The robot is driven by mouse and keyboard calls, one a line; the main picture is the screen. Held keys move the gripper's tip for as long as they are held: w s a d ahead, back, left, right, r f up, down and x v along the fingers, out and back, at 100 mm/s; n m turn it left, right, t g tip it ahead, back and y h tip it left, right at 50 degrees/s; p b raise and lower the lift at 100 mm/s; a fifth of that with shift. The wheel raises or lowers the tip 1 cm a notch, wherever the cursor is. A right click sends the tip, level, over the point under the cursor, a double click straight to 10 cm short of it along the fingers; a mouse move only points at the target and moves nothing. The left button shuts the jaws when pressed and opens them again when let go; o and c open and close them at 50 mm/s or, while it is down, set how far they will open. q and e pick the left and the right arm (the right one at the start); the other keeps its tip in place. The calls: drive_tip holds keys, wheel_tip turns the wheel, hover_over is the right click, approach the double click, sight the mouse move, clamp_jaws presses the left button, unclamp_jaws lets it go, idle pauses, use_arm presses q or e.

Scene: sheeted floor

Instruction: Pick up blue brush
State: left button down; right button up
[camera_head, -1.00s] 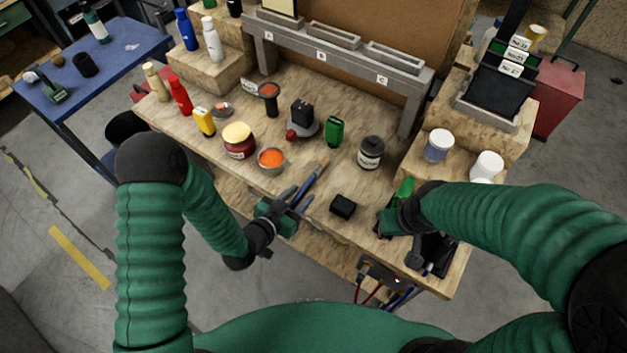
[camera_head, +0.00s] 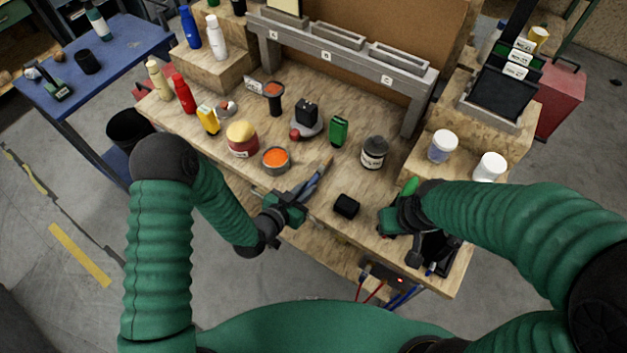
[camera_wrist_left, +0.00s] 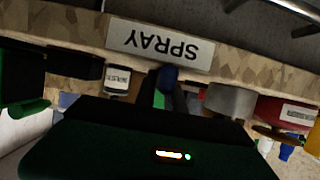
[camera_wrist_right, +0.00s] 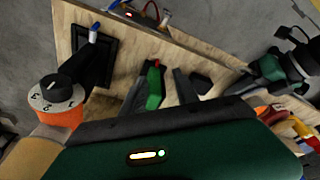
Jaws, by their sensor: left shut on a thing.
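The blue brush (camera_head: 314,180) lies near the front edge of the wooden workbench, its pale tip pointing to the back right. My left gripper (camera_head: 305,190) is shut on its handle, low over the bench top. In the left wrist view a blue end (camera_wrist_left: 168,76) shows between the fingers; the rest of the brush is hidden there. My right gripper (camera_head: 392,216) is low over the front right of the bench. In the right wrist view its fingers are apart, with a green object (camera_wrist_right: 155,88) between them, seemingly not gripped.
A black block (camera_head: 346,206) lies between the grippers. An orange-filled tin (camera_head: 276,160) and a red jar with a yellow top (camera_head: 242,139) stand behind the brush. A SPRAY label (camera_wrist_left: 160,46) marks the bench edge.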

sight(306, 189)
use_arm(q)
drive_tip(key=shift+a, duration=0.15)
drive_tip(key=shift+r, duration=0.6)
drive_tip(key=shift+d+r, duration=0.2)
drive_tip(key=shift+r, duration=1.05)
drive_tip(key=s+a+p, duration=0.2)
drive_tip(key=s+p, duration=0.1)
drive_tip(key=s, duration=0.4)
drive_tip(key=s+a+r+p, duration=0.1)
drive_tip(key=s+p, duration=0.3)
drive_tip(key=s, duration=0.4)
drive_tip(key=shift+s+a+r, duration=0.15)
drive_tip(key=shift+s+a, duration=0.15)
drive_tip(key=shift+a, duration=0.2)
